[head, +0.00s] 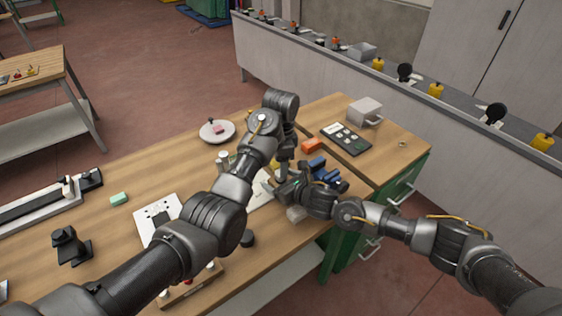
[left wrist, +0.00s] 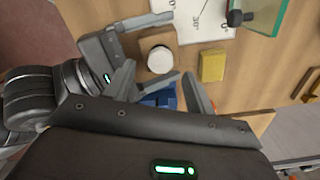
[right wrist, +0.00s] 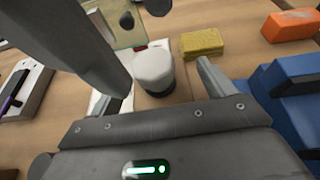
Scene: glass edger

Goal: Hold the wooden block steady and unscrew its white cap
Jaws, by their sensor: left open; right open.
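The wooden block (left wrist: 164,37) stands on the table with its round white cap (left wrist: 160,60) on top. In the right wrist view the block (right wrist: 160,98) and cap (right wrist: 153,68) sit between the fingers of my right gripper (right wrist: 160,80). These fingers are open, one on each side of the block; I cannot tell whether they touch it. My left gripper (left wrist: 159,70) is open above the cap, with its fingertips pointing towards it. In the head view my arms mostly hide the block and cap.
A yellow sponge (right wrist: 203,43) lies close beside the block. A blue object (right wrist: 285,95) and an orange box (head: 312,145) are to the right. A white sheet with angle marks (left wrist: 200,22) and a glass piece (left wrist: 262,14) lie nearby. A plate (head: 217,131) stands further back.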

